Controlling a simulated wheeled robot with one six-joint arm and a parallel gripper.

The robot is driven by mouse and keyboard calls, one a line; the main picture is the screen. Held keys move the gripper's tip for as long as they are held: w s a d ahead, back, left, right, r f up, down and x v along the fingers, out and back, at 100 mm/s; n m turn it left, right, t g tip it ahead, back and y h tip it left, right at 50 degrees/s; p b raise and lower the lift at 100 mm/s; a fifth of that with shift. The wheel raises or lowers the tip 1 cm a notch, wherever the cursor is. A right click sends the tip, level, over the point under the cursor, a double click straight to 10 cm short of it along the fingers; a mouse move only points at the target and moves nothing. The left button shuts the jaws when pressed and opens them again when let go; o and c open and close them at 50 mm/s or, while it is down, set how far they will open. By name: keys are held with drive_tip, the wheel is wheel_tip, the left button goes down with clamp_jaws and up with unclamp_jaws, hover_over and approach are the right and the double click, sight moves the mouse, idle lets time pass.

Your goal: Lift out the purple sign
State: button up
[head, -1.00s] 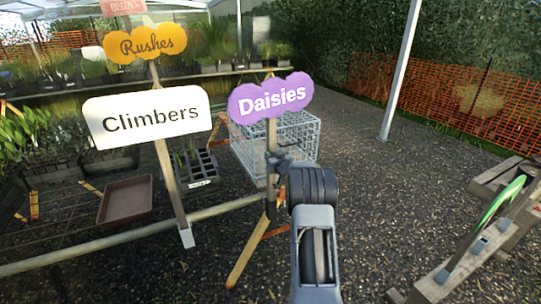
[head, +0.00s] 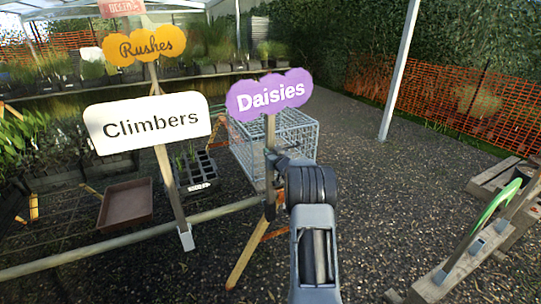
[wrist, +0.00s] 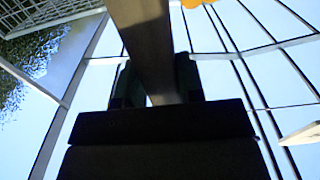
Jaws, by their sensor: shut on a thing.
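The purple sign (head: 270,95) reading "Daisies" is a cloud-shaped board on an upright wooden post (head: 270,135), right of centre in the head view. My gripper (head: 273,158) is shut on this post below the board. In the wrist view the post (wrist: 145,40) runs up between the two dark fingers of my gripper (wrist: 155,82). The post looks nearly upright. Its lower part shows beside my arm near the rail, but I cannot tell whether its foot is still seated.
A white "Climbers" sign (head: 147,122) and an orange "Rushes" sign (head: 145,45) stand close on the left. A wire cage (head: 295,135) is behind the purple sign. A rail (head: 80,255) runs low at left. A wooden rack (head: 450,275) is at right; gravel between is clear.

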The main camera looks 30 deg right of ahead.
sight(271, 132)
drive_tip(key=shift+r+p, duration=2.9)
drive_tip(key=shift+r, duration=1.9)
drive_tip(key=shift+a+f, duration=0.1)
